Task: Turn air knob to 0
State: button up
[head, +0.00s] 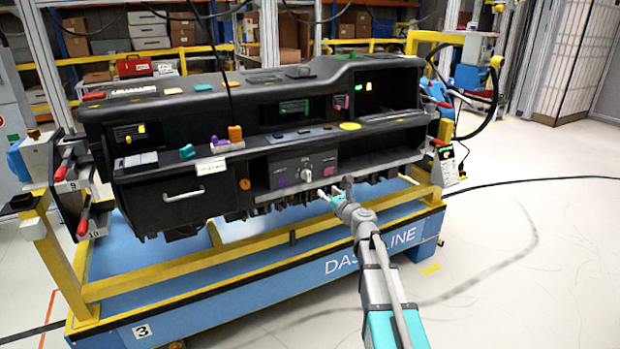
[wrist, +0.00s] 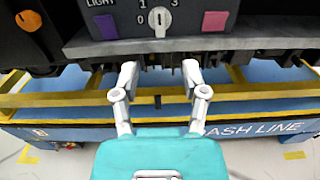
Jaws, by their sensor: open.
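The air knob (wrist: 160,19) is a pale round dial on the dark dashboard panel in the wrist view, with markings 0, 1 and 3 around it. In the head view the knob (head: 305,175) sits on the dashboard's lower centre panel. My gripper (wrist: 157,72) is open and empty, its two pale fingers apart, below the knob in the wrist picture. In the head view my gripper (head: 327,192) is just below and right of the knob, close to the panel's lower edge. I cannot tell exactly which mark the knob points at.
A purple square (wrist: 106,26) and a pink square (wrist: 215,21) flank the knob; an orange round button (wrist: 28,20) is at left. The dashboard (head: 200,120) rests on a yellow frame (head: 150,276) over a blue cart (head: 260,290). Open floor (head: 540,270) lies right.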

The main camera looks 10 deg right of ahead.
aim_at(310, 175)
jog(key=shift+w, duration=0.15)
jog(key=x, duration=1.3)
jog(key=shift+w+a, duration=0.15)
jog(key=shift+w, duration=0.05)
jog(key=shift+c, duration=0.3)
grip_shut()
